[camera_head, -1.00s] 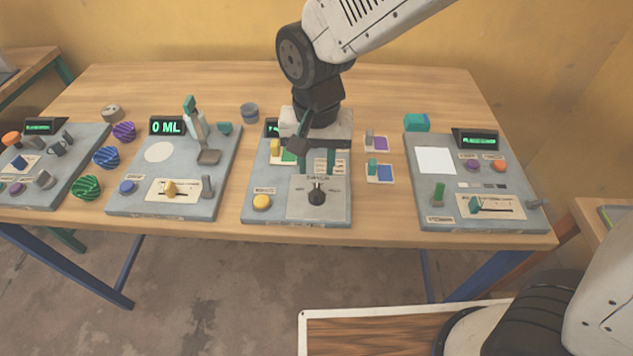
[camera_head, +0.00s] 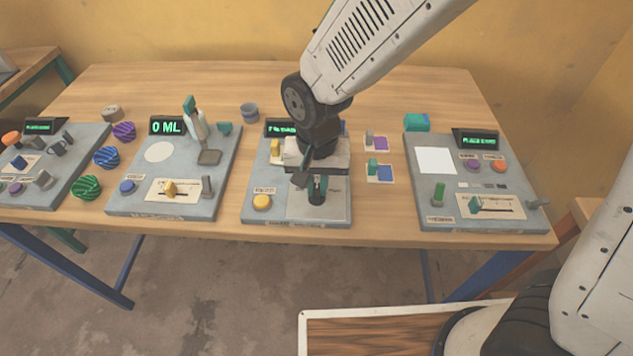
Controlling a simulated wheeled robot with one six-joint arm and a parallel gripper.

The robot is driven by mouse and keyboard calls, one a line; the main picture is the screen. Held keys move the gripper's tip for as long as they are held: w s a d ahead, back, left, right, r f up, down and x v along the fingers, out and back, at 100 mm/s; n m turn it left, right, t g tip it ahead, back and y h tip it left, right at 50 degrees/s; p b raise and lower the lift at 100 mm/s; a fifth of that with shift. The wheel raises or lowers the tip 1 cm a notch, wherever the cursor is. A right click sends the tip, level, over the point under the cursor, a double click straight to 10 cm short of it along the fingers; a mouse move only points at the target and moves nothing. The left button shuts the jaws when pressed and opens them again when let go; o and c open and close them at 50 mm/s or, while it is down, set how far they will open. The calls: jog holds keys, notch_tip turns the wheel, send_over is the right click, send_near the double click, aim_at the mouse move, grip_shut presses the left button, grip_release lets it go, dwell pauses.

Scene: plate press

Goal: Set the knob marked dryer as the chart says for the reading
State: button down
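The dark round knob (camera_head: 317,198) sits on a pale plate at the front right of the middle grey panel (camera_head: 245,213). Its label is hidden behind my gripper. My gripper (camera_head: 317,186) points down at the knob, with its fingertips at the knob's upper part. Whether the fingers touch or grip it I cannot tell. The pointer's direction is hidden. A green-lit display (camera_head: 281,128) at the panel's back shows partly, its right part covered by my arm; the text is too small to read surely. I cannot make out a readable chart.
Small cards with blocks (camera_head: 380,173) lie right of the panel. Other panels stand left, one with a 0 ML display (camera_head: 167,127), and right (camera_head: 423,200). The table's front edge is close below the panel.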

aim_at(315, 188)
jog(key=shift+n, duration=0.4)
jog(key=n, duration=0.4)
jog(key=shift+a+n, duration=0.1)
jog(key=shift+n, duration=0.2)
jog(key=n, duration=0.5)
jog(key=shift+a+n, duration=0.1)
jog(key=shift+n, duration=0.2)
jog(key=c, duration=1.5)
grip_release()
jog(key=shift+o, duration=0.2)
jog(key=shift+s, duration=0.1)
notch_tip(315, 188, up, 8)
jog(key=shift+f, duration=0.1)
